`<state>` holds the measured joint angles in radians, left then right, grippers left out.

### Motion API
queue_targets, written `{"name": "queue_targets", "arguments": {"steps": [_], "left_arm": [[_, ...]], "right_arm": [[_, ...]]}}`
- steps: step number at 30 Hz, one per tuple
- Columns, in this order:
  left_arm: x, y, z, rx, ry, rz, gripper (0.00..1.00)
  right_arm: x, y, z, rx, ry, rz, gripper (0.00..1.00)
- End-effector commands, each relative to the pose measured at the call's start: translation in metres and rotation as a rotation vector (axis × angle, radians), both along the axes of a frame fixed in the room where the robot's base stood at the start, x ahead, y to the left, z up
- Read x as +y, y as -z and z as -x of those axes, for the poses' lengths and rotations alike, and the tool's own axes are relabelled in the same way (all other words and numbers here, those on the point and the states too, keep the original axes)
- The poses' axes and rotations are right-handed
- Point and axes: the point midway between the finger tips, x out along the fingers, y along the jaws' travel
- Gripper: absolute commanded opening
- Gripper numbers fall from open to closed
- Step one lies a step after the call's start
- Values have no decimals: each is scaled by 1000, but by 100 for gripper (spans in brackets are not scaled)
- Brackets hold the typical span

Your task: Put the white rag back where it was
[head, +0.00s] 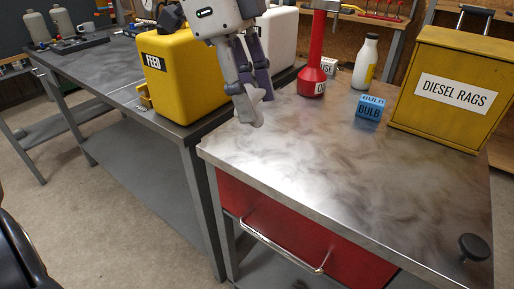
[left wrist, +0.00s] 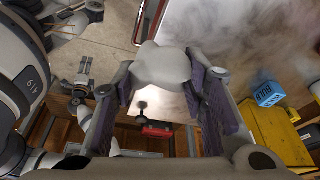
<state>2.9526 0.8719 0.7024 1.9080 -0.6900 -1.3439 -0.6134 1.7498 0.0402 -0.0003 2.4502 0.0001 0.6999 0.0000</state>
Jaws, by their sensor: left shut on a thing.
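My left gripper (head: 251,88) hangs above the left edge of the metal bench top, pointing down. It is shut on the white rag (head: 246,109), a pale bunched cloth sticking out below the fingertips. In the left wrist view the rag (left wrist: 161,66) shows as a light lump between the two purple-padded fingers of the gripper (left wrist: 162,82). In the head view the rag appears clear of the bench top, though its exact height is hard to tell. My right gripper is not in view.
The metal bench (head: 330,165) has a wide clear middle. A yellow "FEED" container (head: 178,95) is left; a black knob (head: 474,247) is front right.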

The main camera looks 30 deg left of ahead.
Motion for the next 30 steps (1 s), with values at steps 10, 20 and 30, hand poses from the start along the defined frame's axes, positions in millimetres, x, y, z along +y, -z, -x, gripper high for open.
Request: {"name": "queue_targets", "arguments": {"steps": [10,20,30], "left_arm": [[33,30,-60,5,-24,-10,13],[57,90,-116,10,-17,4,13],[63,131,-127,3,-15,3,13]], "right_arm": [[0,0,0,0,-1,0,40],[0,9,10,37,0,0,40],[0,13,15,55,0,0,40]]}}
